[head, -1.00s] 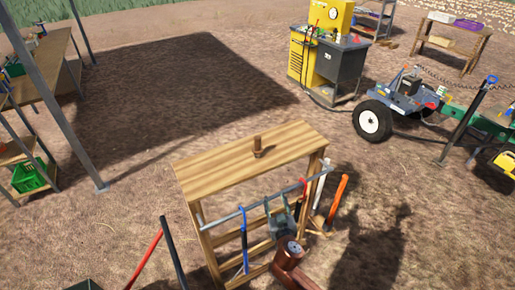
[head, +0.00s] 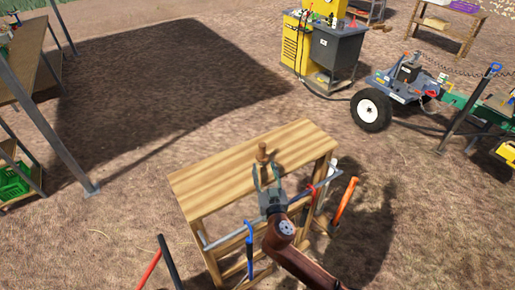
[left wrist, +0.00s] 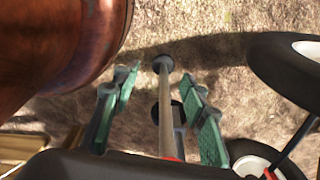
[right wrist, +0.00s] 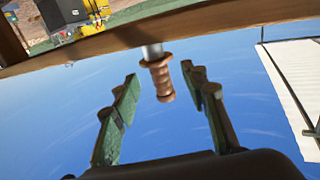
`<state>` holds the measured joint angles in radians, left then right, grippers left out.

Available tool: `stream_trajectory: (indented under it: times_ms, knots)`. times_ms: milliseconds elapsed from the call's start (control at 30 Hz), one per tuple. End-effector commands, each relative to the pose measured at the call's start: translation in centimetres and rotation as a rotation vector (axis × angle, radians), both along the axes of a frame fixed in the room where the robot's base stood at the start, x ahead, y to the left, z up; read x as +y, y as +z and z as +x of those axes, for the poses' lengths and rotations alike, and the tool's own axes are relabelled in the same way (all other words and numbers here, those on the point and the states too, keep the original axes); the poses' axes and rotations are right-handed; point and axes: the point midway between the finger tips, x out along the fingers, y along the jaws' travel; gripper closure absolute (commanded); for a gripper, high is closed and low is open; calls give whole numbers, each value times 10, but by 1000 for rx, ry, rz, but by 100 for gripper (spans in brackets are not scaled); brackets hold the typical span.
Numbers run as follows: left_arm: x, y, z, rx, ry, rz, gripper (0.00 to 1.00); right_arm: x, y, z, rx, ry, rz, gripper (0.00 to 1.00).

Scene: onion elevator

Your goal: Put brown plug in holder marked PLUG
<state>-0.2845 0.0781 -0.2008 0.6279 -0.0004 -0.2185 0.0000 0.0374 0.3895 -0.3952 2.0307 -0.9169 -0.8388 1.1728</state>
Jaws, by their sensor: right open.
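The brown plug (head: 262,153) stands upright on the wooden bench top (head: 215,178). In the right wrist view its ribbed brown grip (right wrist: 160,78) and silver shaft show against the sky. My right gripper (head: 265,172) is open, its fingers reaching to the plug. In the right wrist view the plug lies between and slightly beyond the right fingertips (right wrist: 160,78), with gaps on both sides. My left gripper (left wrist: 160,85) shows only in the left wrist view, with its fingers apart and a thin pole between them. I cannot make out a holder marked PLUG.
A rail (head: 222,238) along the bench front carries hanging tools, including a blue one (head: 249,250). An orange-handled tool (head: 346,200) leans at its right. A wheeled trailer (head: 400,90) and yellow-grey cabinet (head: 334,55) stand behind. Ground behind the bench is open.

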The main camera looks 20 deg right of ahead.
Motion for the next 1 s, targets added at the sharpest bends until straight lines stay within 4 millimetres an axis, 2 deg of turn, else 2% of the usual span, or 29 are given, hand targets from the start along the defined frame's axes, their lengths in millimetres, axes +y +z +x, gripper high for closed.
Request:
stream_trajectory:
  times_ms: [300,367,600,800,900,1000]
  knots:
    - [2,4,-35,43,9,3,60,-12,1,30,0,-5,-5,60]
    - [2,6,-37,46,9,3,60,-15,1,38,-1,-6,-5,60]
    - [3,11,-23,28,6,3,60,-22,-1,68,0,-4,-3,60]
    - [2,12,-5,4,2,2,60,-22,-2,73,1,-2,-1,60]
    - [2,12,-5,5,2,2,60,-22,-2,73,1,-2,-1,60]
    - [2,12,-9,10,3,2,60,-22,-2,72,1,-1,-1,67]
